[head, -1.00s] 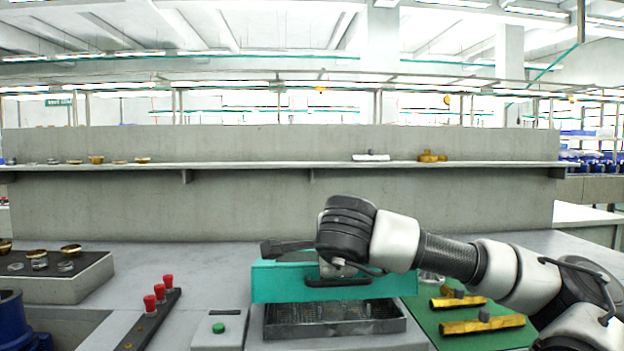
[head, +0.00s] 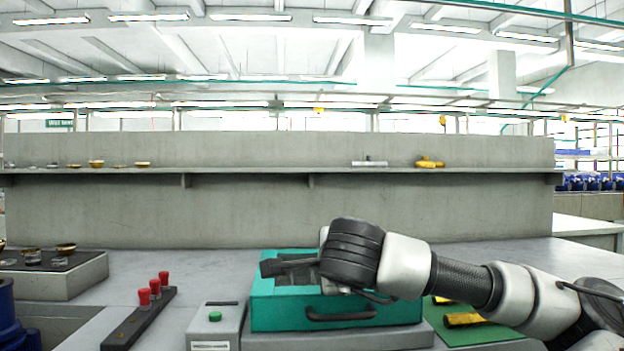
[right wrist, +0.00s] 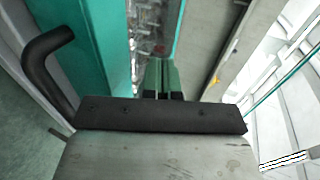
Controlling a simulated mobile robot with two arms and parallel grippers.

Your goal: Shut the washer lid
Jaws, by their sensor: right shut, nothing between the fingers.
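The teal washer lid (head: 275,316) lies low on the grey washer base (head: 385,340), its front face showing a dark bar handle (head: 340,315). I cannot tell whether a small gap is left under it. My right arm reaches over the lid, hiding part of its top; its fingers are hard to make out in the head view. In the right wrist view my right gripper (right wrist: 163,82) is shut and empty, with green fingers close over a shiny strip. Teal lid (right wrist: 80,40) and its black handle (right wrist: 48,55) are at left there. My left gripper is not in view.
A grey box with a green button (head: 215,316) and a dark strip with red knobs (head: 143,297) stand left of the washer. A green mat (head: 480,332) with yellow parts (head: 463,319) lies to the right, partly behind my arm. A shelf (head: 250,171) runs behind.

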